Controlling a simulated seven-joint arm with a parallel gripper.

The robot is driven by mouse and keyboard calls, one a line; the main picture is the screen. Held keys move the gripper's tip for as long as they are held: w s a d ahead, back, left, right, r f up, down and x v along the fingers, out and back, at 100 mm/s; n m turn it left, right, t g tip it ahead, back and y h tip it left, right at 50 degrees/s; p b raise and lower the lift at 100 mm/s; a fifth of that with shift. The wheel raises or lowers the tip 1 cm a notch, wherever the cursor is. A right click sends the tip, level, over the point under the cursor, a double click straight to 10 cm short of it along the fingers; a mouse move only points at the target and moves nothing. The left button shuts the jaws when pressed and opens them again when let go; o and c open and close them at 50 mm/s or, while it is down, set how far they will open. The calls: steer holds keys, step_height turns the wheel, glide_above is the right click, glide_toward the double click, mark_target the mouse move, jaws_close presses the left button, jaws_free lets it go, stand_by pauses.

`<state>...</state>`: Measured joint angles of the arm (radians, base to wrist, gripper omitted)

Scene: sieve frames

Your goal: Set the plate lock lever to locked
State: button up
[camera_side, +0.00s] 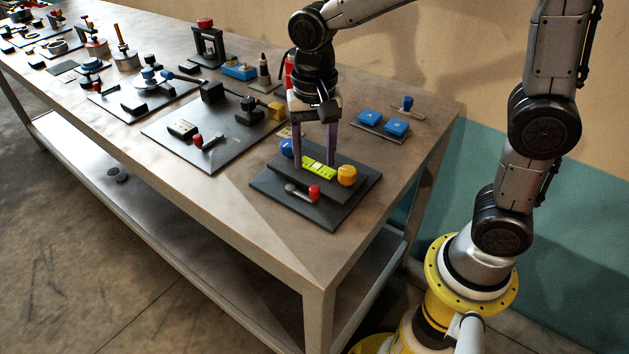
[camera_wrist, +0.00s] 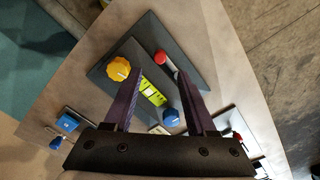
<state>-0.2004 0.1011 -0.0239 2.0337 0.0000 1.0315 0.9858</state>
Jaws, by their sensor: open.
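A dark plate (camera_side: 335,213) near the table's front corner carries a raised block with a yellow-green level vial (camera_side: 319,170), a yellow knob (camera_side: 347,175) and a blue knob (camera_side: 287,148). A lever with a red tip (camera_side: 314,192) and a grey arm lies along the block's near side. The red tip also shows in the wrist view (camera_wrist: 160,56), beyond the vial (camera_wrist: 152,92); the fingers partly hide the block. My gripper (camera_side: 313,162) is open and empty, pointing down above the block near the vial, behind the lever. Whether the fingertips touch the block is unclear.
Another dark plate (camera_side: 165,145) to the left holds a second red-tipped lever (camera_side: 197,140) and several fittings. A small base with blue buttons (camera_side: 397,127) stands to the right. More fixtures line the table leftward. Bare tabletop lies in front of the plates.

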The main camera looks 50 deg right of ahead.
mark_target(314, 188)
step_height(314, 188, down, 7)
steer(key=shift+f, duration=0.1)
steer(key=shift+c, duration=0.4)
jaws_close()
stand_by(1.3)
